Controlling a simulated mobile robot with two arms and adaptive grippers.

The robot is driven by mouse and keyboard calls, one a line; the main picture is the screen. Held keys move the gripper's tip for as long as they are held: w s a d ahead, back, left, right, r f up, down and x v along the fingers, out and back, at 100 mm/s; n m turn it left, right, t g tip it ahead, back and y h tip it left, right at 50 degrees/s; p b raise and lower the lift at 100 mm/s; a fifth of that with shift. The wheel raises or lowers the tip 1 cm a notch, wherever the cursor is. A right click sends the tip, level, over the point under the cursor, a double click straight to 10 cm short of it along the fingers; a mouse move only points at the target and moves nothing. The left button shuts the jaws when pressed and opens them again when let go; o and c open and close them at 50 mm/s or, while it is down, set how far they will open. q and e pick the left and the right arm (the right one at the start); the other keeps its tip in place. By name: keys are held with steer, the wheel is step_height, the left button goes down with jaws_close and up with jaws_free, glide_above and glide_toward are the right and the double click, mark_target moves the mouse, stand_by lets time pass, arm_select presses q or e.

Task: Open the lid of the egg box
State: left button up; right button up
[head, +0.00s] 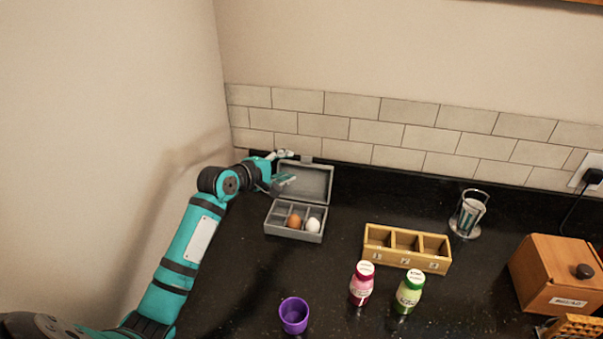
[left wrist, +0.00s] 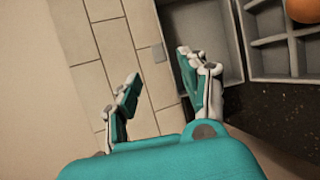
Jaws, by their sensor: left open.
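The grey egg box (head: 296,236) stands on the dark counter near the back wall. Its lid (head: 309,182) is raised and upright at the back of the box. A brown egg (head: 294,221) and a white egg (head: 313,225) sit in its front compartments. My left gripper (head: 284,167) is at the left edge of the raised lid, open and holding nothing. In the left wrist view its fingers (left wrist: 158,92) are spread apart, with one finger in front of the lid (left wrist: 205,40). The brown egg also shows there (left wrist: 303,9). Whether a finger touches the lid is unclear.
A wooden three-part box (head: 408,262) stands to the right. In front are a pink-labelled bottle (head: 361,288), a green bottle (head: 408,294) and a purple cup (head: 293,315). A glass holder (head: 467,216) and a wooden bread box (head: 556,275) are further right. Tiled wall (head: 350,130) is close behind.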

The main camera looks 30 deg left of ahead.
mark_target(305, 160)
arm_select(q)
steer(key=b+x, duration=0.5)
steer(key=x, duration=0.1)
steer(key=shift+w+d+f, duration=0.1)
steer(key=shift+w+f, duration=0.15)
steer(key=shift+w, duration=0.45)
steer(key=shift+d, duration=0.1)
steer(key=c, duration=0.6)
steer(key=shift+r, duration=0.1)
jaws_close()
arm_select(e)
step_height(305, 160, down, 6)
steer(key=w, duration=0.1)
steer(key=shift+w+a+f, duration=0.2)
steer(key=shift+w+a, duration=0.2)
